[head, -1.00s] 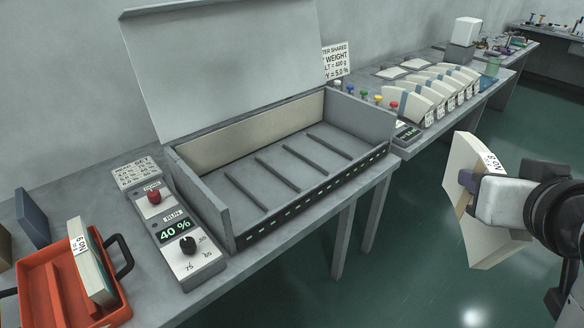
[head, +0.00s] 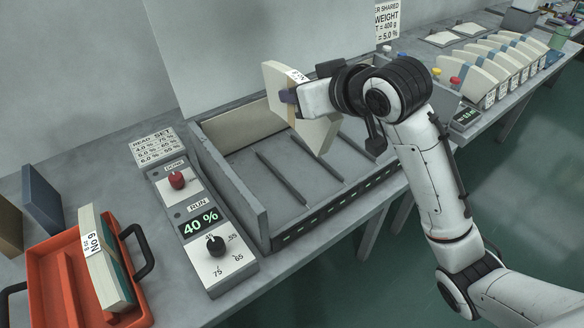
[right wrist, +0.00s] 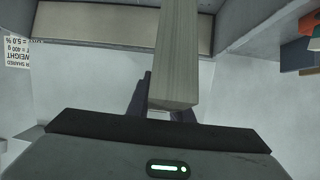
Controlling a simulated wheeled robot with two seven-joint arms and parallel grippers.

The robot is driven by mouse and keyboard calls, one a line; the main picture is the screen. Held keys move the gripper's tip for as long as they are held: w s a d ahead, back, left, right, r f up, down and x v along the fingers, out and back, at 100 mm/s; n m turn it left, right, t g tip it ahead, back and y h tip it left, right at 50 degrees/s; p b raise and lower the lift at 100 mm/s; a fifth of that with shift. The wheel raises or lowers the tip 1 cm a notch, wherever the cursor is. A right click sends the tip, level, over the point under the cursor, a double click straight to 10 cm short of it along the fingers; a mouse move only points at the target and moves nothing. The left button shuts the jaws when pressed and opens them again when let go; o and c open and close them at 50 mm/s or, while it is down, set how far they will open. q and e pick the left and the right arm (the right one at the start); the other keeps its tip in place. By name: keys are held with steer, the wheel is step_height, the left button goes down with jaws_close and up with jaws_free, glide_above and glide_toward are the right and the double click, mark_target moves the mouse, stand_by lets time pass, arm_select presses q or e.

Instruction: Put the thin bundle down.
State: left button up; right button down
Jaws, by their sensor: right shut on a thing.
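The cream-coloured thin bundle (head: 320,135) is held on edge in my right gripper (head: 290,97), with a white label on its top edge. My right gripper is shut on it. The bundle is over the grey open box (head: 222,165), near its back wall, and looks above the box floor. In the right wrist view the bundle (right wrist: 177,55) runs away from the fingers towards a cream panel. The gap below it is hard to judge. The box floor has several dark ribs, and no bundle shows in it. My left gripper is out of view.
A control panel (head: 200,225) reading 40 % stands left of the box. An orange carrier (head: 62,285) at the lower left holds a labelled bundle (head: 103,262). Several bundles (head: 492,68) stand in a row on the right. The raised lid (head: 225,45) is behind the box.

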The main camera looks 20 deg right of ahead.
steer(key=shift+n+y, duration=0.5)
steer(key=shift+w+d+f+b, duration=0.3)
steer(key=shift+w+f, duration=0.8)
steer(key=shift+f, duration=1.8)
steer(key=shift+w+d+f+b, duration=0.1)
steer(key=shift+w+d+f, duration=0.7)
steer(key=shift+f, duration=2.15)
steer(key=shift+w+d+f+b, duration=0.15)
steer(key=shift+w+f, duration=1.25)
steer(key=shift+f, duration=1.5)
steer(key=shift+f, duration=0.15)
steer(key=c, duration=1.6)
jaws_free()
steer(key=shift+f, duration=0.1)
steer(key=shift+r, duration=0.25)
steer(key=v, duration=1.2)
